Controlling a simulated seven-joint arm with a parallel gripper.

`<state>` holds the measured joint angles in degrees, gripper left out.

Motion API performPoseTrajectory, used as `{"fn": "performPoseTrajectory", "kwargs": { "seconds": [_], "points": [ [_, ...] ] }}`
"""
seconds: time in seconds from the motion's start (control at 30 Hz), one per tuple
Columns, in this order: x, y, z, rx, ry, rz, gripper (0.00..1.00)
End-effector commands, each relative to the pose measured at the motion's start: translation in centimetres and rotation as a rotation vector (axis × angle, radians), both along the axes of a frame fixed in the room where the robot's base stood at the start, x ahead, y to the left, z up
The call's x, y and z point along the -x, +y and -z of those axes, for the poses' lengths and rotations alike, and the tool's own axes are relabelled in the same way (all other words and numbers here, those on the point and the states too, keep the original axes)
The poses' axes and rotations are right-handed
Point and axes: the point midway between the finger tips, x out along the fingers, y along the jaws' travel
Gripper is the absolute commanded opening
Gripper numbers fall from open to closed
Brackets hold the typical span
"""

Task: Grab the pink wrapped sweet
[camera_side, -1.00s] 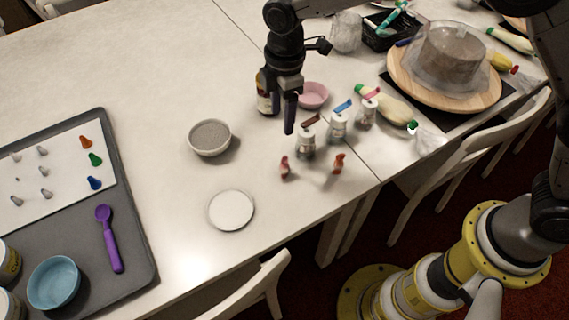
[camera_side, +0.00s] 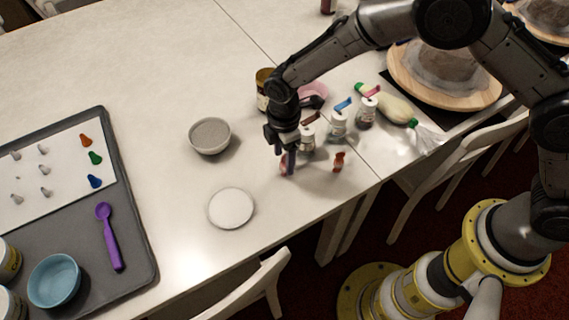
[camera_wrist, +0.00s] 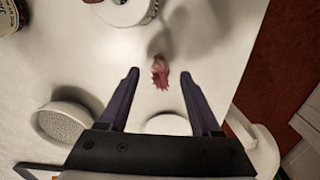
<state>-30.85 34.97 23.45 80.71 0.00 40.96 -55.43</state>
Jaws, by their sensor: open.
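A small pinkish-red wrapped sweet (camera_wrist: 160,72) lies on the white table between my fingertips in the wrist view. In the side view this sweet (camera_side: 283,169) is partly hidden by my fingers. My gripper (camera_wrist: 160,77) is open, with one finger on each side of the sweet and clear gaps visible. In the side view my gripper (camera_side: 288,164) points down at it; whether the fingers are fully down at its height I cannot tell. A second small, orange-red sweet (camera_side: 339,161) stands to the right.
A grey-filled bowl (camera_side: 210,136) and a white disc (camera_side: 231,208) are to the left. A grey tray (camera_side: 140,240) is at far left. The table's front edge is near.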

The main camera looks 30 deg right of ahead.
Motion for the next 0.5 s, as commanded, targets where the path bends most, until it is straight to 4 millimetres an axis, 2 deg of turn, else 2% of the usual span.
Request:
{"fn": "performPoseTrajectory", "kwargs": {
  "seconds": [0.1, 0.2, 0.47, 0.5],
  "points": [
    [0.1, -0.2, 1.7, 0.001, 0.001, 0.000, 0.65],
    [0.1, -0.1, 2.5, 0.000, 0.000, 0.000, 0.65],
    [0.1, -0.1, 2.8, -0.001, -0.001, 0.000, 0.65],
    [0.1, -0.1, 2.8, -0.001, -0.001, 0.000, 0.61]
  ]
}}
